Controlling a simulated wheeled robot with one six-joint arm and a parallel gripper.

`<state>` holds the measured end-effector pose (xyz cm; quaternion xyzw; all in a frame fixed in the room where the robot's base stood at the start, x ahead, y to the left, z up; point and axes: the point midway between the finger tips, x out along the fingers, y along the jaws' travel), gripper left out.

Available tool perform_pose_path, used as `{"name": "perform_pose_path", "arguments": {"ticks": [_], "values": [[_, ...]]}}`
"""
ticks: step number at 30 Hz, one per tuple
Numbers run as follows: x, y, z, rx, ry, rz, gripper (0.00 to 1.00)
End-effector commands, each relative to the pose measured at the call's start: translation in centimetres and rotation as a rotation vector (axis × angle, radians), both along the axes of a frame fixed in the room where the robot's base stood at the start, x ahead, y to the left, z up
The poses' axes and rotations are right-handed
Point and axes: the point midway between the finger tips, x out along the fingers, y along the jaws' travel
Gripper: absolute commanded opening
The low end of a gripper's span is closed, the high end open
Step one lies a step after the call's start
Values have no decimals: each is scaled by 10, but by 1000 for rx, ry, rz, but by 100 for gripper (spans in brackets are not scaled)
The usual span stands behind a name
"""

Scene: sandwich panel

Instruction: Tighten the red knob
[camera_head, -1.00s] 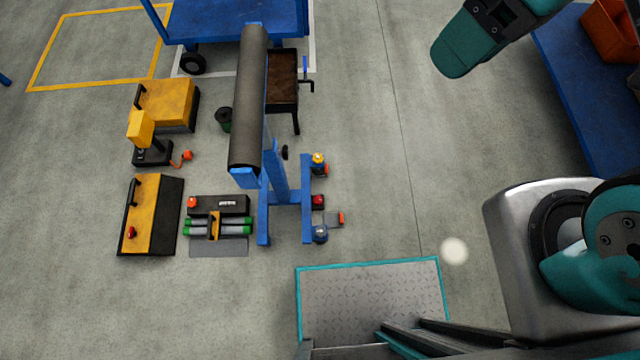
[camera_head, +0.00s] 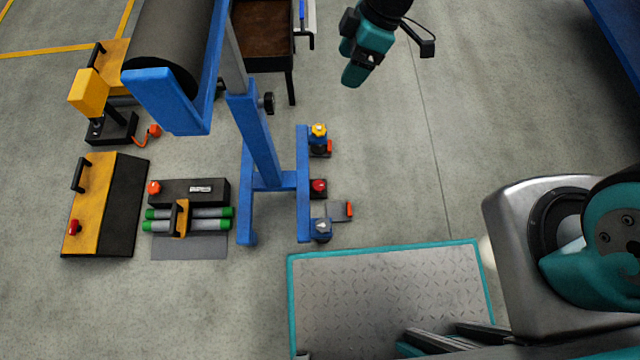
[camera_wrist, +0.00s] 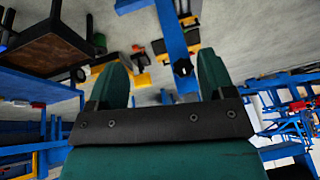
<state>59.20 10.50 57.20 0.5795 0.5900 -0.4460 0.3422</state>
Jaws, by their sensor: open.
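A small red knob (camera_head: 319,185) sits on a dark base on the right foot of the blue roller stand (camera_head: 262,140), between a yellow knob (camera_head: 319,130) and a pale grey knob (camera_head: 321,224). My gripper (camera_head: 354,70) is high in the head view, above and a little right of the red knob in the picture, well apart from it. In the wrist view its two teal fingers (camera_wrist: 163,75) are spread with nothing between them. I cannot make out the red knob in the wrist view.
A yellow-and-black box (camera_head: 118,205) with another red knob stands at left, beside a black unit with green-ended tubes (camera_head: 190,218). A brown-topped black table (camera_head: 262,38) is behind the stand. A teal-edged metal plate (camera_head: 390,295) lies in front. The floor right of the knobs is clear.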

Motion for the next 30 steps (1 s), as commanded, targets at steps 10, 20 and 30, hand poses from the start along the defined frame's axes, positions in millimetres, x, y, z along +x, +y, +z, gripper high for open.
{"name": "perform_pose_path", "arguments": {"ticks": [10,20,30], "values": [[3,0,-297,24,-95,331,76],[-6,0,-369,31,-129,431,76],[-16,24,-434,31,-128,431,76]]}}
